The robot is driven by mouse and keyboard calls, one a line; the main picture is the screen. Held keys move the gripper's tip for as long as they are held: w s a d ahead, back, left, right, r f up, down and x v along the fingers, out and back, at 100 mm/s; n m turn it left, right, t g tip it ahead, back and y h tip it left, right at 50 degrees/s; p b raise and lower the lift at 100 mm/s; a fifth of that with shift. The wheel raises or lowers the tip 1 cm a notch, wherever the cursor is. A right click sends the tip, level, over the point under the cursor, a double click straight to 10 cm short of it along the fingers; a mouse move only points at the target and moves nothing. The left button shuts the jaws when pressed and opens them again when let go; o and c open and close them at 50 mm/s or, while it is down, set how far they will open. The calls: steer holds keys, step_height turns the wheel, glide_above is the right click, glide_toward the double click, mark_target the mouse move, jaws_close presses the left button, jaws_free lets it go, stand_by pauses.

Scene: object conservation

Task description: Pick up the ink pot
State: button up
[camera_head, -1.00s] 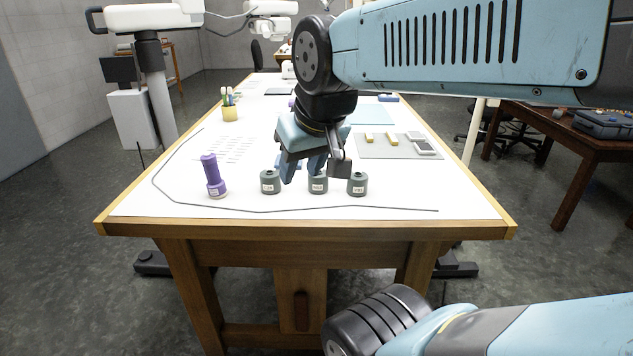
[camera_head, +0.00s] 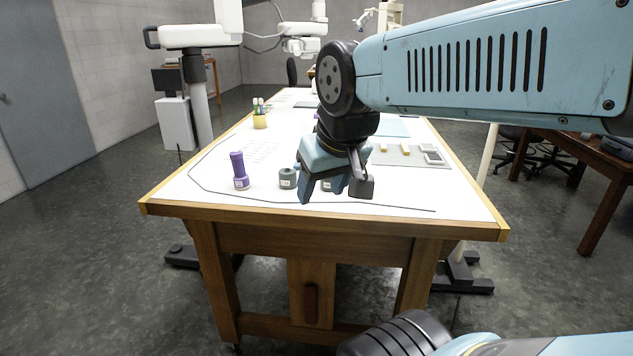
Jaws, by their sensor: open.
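A small grey-green pot with a white label (camera_head: 288,178), which looks like an ink pot, stands upright on the white table top near its front. A second grey pot (camera_head: 326,185) is mostly hidden behind the fingers of my gripper (camera_head: 321,192). The third pot, seen earlier on the right, is hidden behind my gripper. My gripper points down, open, with its fingers apart. It is to the right of the visible pot and in front of the second one in the picture. I see nothing held, and cannot tell its exact height or whether it touches a pot.
A purple bottle (camera_head: 240,171) stands left of the pots. A dark line (camera_head: 270,201) runs around them on the table (camera_head: 467,205). A yellow cup of brushes (camera_head: 260,118) stands further back left. A grey mat (camera_head: 408,156) with small blocks lies behind right.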

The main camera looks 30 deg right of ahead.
steer(key=shift+o, duration=0.7)
steer(key=shift+w+d+f+h, duration=0.25)
steer(key=shift+d+f+h, duration=0.05)
steer(key=o, duration=0.5)
steer(key=w+d+f+n+g+h, duration=0.1)
steer(key=w+d+n+g+h, duration=0.1)
steer(key=d, duration=0.1)
steer(key=w+d+f+n+g+h, duration=0.1)
steer(key=d+n+h, duration=0.1)
steer(key=shift+w+d+f+g, duration=0.25)
steer(key=shift+f+g, duration=0.05)
steer(key=n+t+h, duration=0.4)
steer(key=n+h, duration=0.8)
steer(key=n, duration=0.6)
glide_above(329, 180)
steer(key=a, duration=0.6)
step_height(329, 180, down, 7)
step_height(329, 180, down, 7)
steer(key=shift+d+f, duration=0.25)
steer(key=shift+f, duration=0.1)
steer(key=shift+r+x, duration=0.1)
steer(key=shift+x, duration=1.7)
steer(key=shift+r+x, duration=0.15)
steer(key=shift+x, duration=1.6)
